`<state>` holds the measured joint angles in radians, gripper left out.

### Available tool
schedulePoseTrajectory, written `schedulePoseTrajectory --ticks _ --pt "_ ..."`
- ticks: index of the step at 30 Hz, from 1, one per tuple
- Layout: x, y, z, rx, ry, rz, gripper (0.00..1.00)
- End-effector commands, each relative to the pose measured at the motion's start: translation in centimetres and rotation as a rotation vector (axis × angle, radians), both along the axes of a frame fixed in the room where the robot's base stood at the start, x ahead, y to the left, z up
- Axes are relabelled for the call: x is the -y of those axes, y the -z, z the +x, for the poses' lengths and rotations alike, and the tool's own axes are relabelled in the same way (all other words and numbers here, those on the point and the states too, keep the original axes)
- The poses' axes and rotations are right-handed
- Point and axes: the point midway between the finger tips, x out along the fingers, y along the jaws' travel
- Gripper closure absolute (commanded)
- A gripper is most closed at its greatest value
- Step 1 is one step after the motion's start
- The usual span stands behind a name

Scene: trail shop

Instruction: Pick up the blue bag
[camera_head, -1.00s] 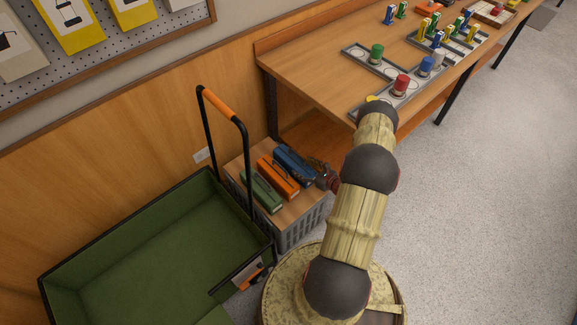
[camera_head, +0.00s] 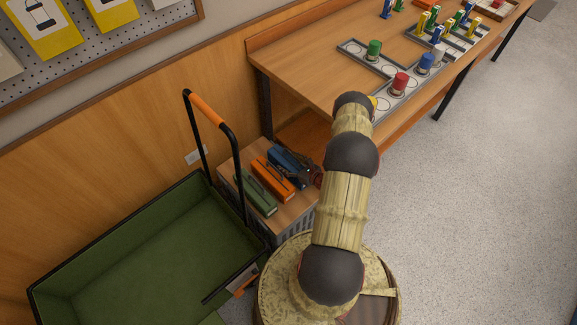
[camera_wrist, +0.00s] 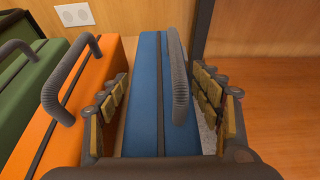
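The blue bag (camera_head: 287,165) lies on the wooden top of a low crate, rightmost of three bags. In the wrist view the blue bag (camera_wrist: 148,95) has a dark grey ribbed handle (camera_wrist: 178,85) standing up along it. My gripper (camera_head: 312,174) is at the near right end of the blue bag in the head view. In the wrist view my gripper (camera_wrist: 165,110) is open, with one finger on each side of the bag and its handle. I cannot tell whether the fingers touch the bag.
An orange bag (camera_head: 271,180) lies close beside the blue one, and a green bag (camera_head: 255,195) beyond it. A green cart (camera_head: 150,245) with an orange-grip handle (camera_head: 206,108) stands at left. A wooden table (camera_head: 310,75) with coloured cylinders stands behind. A wooden wall is close.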

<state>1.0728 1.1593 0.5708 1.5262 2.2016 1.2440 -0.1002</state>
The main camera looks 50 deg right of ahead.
Motion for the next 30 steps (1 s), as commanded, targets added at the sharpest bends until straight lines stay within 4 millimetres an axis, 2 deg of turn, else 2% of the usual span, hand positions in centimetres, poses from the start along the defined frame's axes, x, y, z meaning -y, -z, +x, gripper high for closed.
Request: schedulePoseTrajectory --ticks 27,30 --pt "0.01 -0.02 0.03 0.000 0.000 0.000 0.89" --pt "0.09 -0.10 0.08 0.002 0.000 -0.001 0.90"
